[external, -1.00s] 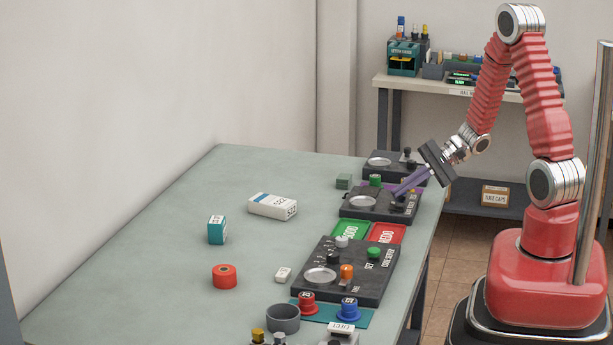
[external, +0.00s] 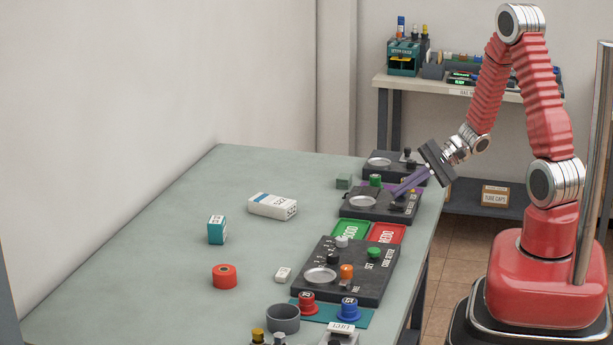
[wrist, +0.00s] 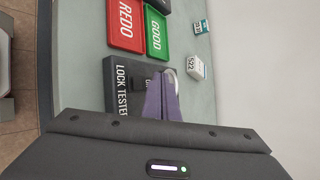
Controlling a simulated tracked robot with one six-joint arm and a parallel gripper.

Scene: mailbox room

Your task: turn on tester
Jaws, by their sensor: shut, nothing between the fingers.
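The tester is a dark box (external: 352,208) with a round silver dish, on the right side of the table beyond the green and red trays. In the wrist view its top (wrist: 118,75) reads "LOCK TESTER". My gripper (external: 394,194) has purple fingers, which are shut and empty. The fingers point down to the left, with their tips at the tester's top near its right side. In the wrist view the fingers (wrist: 163,95) cover part of the tester and its dish. I cannot tell whether the tips touch a control, as they hide that spot.
A green GOOD tray (external: 349,231) and a red REDO tray (external: 387,233) lie just in front of the tester. A larger dark panel (external: 340,285) with knobs is nearer. Another dark device (external: 378,170) stands behind. The table's left half is mostly clear.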

